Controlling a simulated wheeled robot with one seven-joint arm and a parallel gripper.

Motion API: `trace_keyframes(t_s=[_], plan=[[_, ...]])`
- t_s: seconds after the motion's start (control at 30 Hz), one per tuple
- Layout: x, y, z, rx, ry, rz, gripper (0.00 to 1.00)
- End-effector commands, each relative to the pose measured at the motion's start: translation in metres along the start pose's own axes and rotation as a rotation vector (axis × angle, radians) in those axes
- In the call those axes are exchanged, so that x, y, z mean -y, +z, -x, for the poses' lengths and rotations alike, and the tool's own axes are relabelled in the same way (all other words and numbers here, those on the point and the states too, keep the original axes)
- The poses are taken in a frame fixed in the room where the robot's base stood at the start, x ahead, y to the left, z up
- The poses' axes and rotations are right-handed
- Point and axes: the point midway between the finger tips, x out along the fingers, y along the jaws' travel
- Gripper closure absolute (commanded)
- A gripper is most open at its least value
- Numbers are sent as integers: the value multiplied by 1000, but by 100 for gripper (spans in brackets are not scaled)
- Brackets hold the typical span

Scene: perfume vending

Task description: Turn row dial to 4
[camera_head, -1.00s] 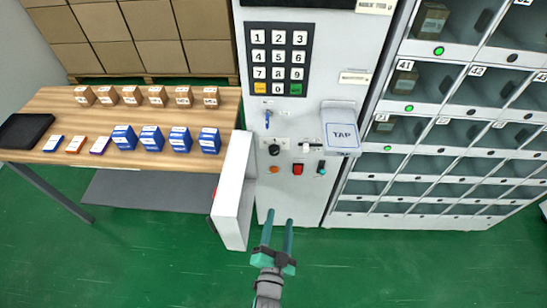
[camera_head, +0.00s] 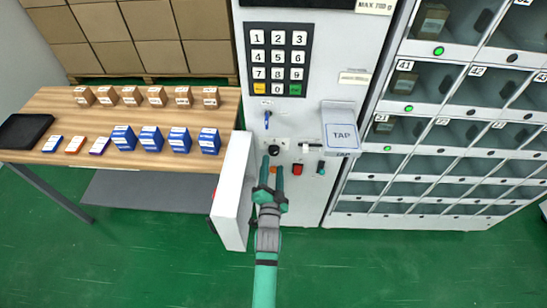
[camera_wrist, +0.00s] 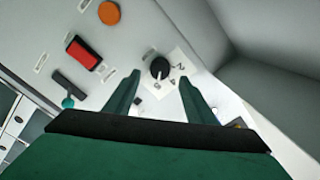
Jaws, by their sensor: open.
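The row dial is a black round knob (camera_head: 274,150) on the white front panel of the machine. In the wrist view the dial (camera_wrist: 160,67) sits on a pale label with numerals around it. A white pointer mark shows on its lower part, but I cannot surely read its setting. My gripper (camera_head: 272,165) is open and empty, just below the dial in the head view. In the wrist view the two green fingers of my gripper (camera_wrist: 160,80) lie on either side of the dial; I cannot tell whether they touch it.
An orange button (camera_wrist: 109,13), a red rocker switch (camera_wrist: 82,52) and a black-and-green switch (camera_wrist: 66,85) are close by. A white door or flap (camera_head: 234,190) juts out on the left. A TAP box (camera_head: 341,136) sticks out at the upper right. The keypad (camera_head: 279,59) is above.

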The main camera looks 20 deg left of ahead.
Motion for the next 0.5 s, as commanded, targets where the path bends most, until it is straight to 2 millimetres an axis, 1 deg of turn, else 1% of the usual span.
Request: trace_keyframes(t_s=[0.03, 0.2, 0.33, 0.5], plan=[[0, -1, -9, -2, 0, 1, 50], [0, 0, -31, 0, 0, 2, 50], [0, 0, -42, 0, 0, 1, 50], [0, 0, -48, -1, 1, 1, 50]])
